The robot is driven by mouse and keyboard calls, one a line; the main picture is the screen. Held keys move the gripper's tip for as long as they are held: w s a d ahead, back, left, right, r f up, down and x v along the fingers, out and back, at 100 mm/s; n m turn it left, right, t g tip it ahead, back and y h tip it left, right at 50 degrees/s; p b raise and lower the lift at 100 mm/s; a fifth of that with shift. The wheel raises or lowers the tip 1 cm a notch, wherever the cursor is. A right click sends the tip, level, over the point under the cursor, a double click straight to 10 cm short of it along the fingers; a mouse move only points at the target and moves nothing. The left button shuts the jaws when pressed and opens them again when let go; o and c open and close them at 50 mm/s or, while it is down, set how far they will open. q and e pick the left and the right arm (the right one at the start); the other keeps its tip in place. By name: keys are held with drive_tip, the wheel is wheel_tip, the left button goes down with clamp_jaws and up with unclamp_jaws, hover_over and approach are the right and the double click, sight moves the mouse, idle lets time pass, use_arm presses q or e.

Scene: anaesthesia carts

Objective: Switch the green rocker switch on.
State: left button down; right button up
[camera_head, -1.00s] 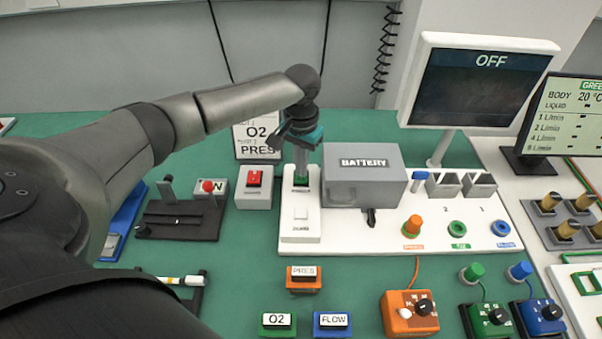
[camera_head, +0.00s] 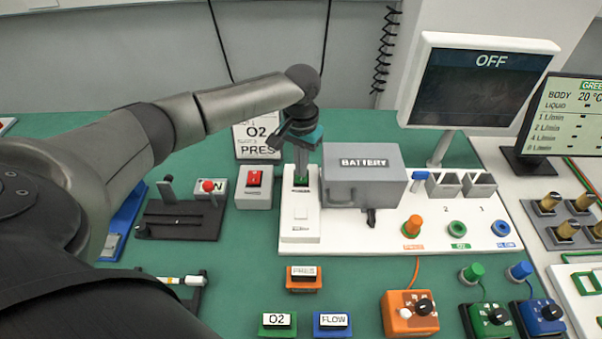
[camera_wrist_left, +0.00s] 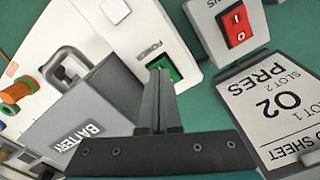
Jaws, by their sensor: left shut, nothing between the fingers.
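The green rocker switch (camera_wrist_left: 163,67) sits in the white panel near the word POWER in the left wrist view. In the head view only a bit of its green (camera_head: 300,181) shows below my gripper. My left gripper (camera_head: 301,173) is shut and empty, pointing down at the switch. In the left wrist view its closed fingertips (camera_wrist_left: 157,75) overlap the near part of the green switch. I cannot tell whether they touch it. The monitor (camera_head: 483,84) reads OFF.
A grey BATTERY box (camera_head: 364,178) stands close right of the gripper. The O2 PRES sheet (camera_head: 258,139) stands behind.

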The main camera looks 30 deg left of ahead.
sight(301, 179)
use_arm(q)
drive_tip(key=shift+f, duration=0.95)
idle(0.3)
wheel_tip(301, 179, up, 7)
drive_tip(key=p, duration=0.8)
drive_tip(key=shift+r+p, duration=0.1)
drive_tip(key=shift+p, duration=0.25)
drive_tip(key=shift+s+d, duration=0.1)
idle(0.3)
